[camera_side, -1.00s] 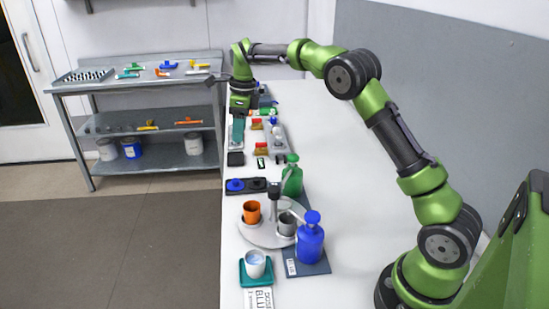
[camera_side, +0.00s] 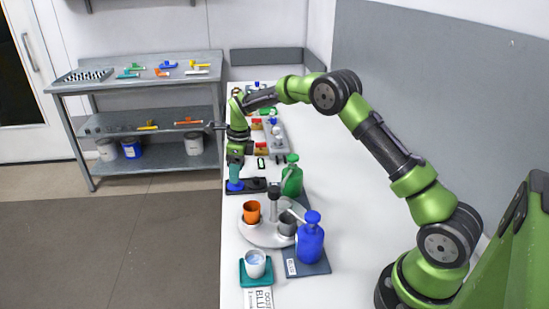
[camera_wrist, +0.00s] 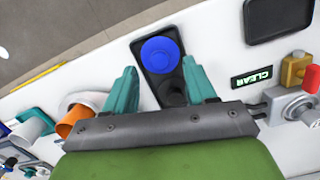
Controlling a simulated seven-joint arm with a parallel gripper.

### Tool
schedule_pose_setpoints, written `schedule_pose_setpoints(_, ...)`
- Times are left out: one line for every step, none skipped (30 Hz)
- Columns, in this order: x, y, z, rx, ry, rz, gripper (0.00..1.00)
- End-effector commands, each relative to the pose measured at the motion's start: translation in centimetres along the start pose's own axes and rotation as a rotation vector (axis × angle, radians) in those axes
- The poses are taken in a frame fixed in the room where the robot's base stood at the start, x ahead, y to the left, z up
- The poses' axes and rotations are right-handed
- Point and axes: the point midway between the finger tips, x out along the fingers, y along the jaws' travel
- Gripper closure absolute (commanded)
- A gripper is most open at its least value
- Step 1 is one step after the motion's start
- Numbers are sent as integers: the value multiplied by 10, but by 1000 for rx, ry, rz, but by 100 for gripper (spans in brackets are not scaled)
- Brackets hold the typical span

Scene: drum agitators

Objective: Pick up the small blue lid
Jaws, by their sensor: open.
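The small blue lid (camera_side: 235,187) sits on the left end of a black tray (camera_side: 258,186). In the wrist view the round blue lid (camera_wrist: 160,53) shows whole on the black tray (camera_wrist: 144,84), beside a dark round piece (camera_wrist: 174,97). My gripper (camera_side: 236,178) is directly over the lid and very close to it; I cannot tell if it touches. In the wrist view the teal fingers of my gripper (camera_wrist: 159,66) are apart, one to each side of the tray, with nothing held between them.
A green bottle (camera_side: 292,178) stands close to the tray's right. In front is a round grey stand (camera_side: 262,236) with an orange cup (camera_side: 251,211) and a grey cup (camera_side: 287,223). A blue bottle (camera_side: 310,240) and a white cup (camera_side: 255,262) are nearer the camera.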

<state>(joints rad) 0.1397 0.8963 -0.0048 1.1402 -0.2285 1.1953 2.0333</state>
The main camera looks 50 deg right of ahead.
Motion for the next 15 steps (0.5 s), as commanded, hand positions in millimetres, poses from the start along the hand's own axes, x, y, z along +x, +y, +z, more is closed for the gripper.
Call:
schedule_pose_setpoints(10, 0, 0, 0, 1, 3, 44)
schedule_pose_setpoints(14, 1, 0, 1, 1, 3, 44)
schedule_pose_setpoints(19, 0, 0, 0, 1, 1, 44)
schedule_pose_setpoints(23, 0, 1, 0, 0, 1, 44)
schedule_pose_setpoints(26, 0, 0, 0, 0, 1, 44)
schedule_pose_setpoints(28, 0, 1, 0, 0, 0, 44)
schedule_pose_setpoints(30, 0, 1, 1, -1, -1, 44)
schedule_pose_setpoints(30, 0, 1, 1, -1, -2, 44)
schedule_pose_setpoints(31, 0, 1, 1, -2, -2, 44)
schedule_pose_setpoints(31, 0, 1, 0, -2, -2, 44)
schedule_pose_setpoints(31, 0, 1, 0, -2, -3, 44)
schedule_pose_setpoints(31, 0, 1, 0, -2, -2, 44)
schedule_pose_setpoints(31, 0, 1, 0, -2, -2, 44)
schedule_pose_setpoints(31, 0, 1, 0, -2, -2, 44)
schedule_pose_setpoints(31, 0, 1, 0, -1, -2, 49)
